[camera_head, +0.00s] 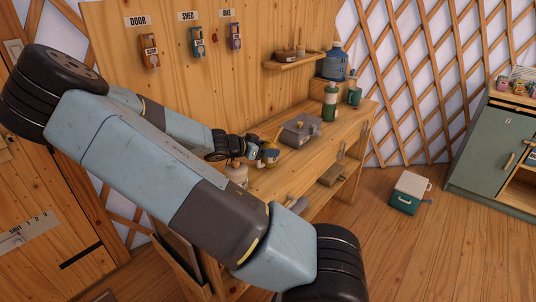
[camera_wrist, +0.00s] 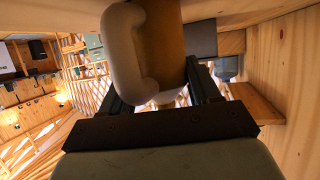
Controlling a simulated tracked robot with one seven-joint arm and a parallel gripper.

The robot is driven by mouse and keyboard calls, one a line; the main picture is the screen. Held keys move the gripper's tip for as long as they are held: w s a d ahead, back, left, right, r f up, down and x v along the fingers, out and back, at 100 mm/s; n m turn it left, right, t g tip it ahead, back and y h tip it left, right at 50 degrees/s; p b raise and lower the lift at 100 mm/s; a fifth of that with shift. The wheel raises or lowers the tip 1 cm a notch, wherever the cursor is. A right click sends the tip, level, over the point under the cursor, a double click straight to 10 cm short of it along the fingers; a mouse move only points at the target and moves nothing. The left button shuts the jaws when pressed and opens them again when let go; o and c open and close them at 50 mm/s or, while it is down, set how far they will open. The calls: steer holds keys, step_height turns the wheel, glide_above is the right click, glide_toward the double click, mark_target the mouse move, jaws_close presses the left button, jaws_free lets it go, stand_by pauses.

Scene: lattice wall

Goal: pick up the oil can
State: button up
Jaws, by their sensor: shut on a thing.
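The oil can (camera_head: 269,154) appears as a small, partly hidden blue and yellow thing at the near left of the wooden bench. A thin yellow part rises from it. My gripper (camera_head: 253,150) reaches it from the left. In the wrist view, my gripper (camera_wrist: 160,88) has its dark fingers on both sides of what appears to be the same can (camera_wrist: 168,35), shut on it. There it shows an orange-tan body and a thick pale handle, cut off at the top. I cannot tell whether it touches the bench.
A grey metal box (camera_head: 300,130) sits close right of the can on the bench (camera_head: 322,150). A green bottle (camera_head: 330,102), a teal mug (camera_head: 354,96) and a blue jug (camera_head: 335,64) stand farther back. A small shelf (camera_head: 293,61) is above. A cooler (camera_head: 410,191) stands on the floor.

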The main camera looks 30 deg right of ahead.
mark_target(269, 140)
steer(key=shift+r, duration=0.55)
steer(key=shift+a+r, duration=0.2)
steer(key=shift+r, duration=1.05)
steer(key=a+r, duration=0.1)
steer(key=s+a+r, duration=0.1)
steer(key=r, duration=0.1)
steer(key=s+a+r, duration=0.1)
steer(key=a+r, duration=0.1)
steer(key=shift+s+a+r, duration=0.1)
steer(key=shift+s+r, duration=0.05)
steer(key=shift+r, duration=0.05)
steer(key=s+a+r, duration=0.4)
steer(key=a, duration=0.3)
steer(key=shift+a, duration=0.35)
steer(key=shift+s, duration=0.15)
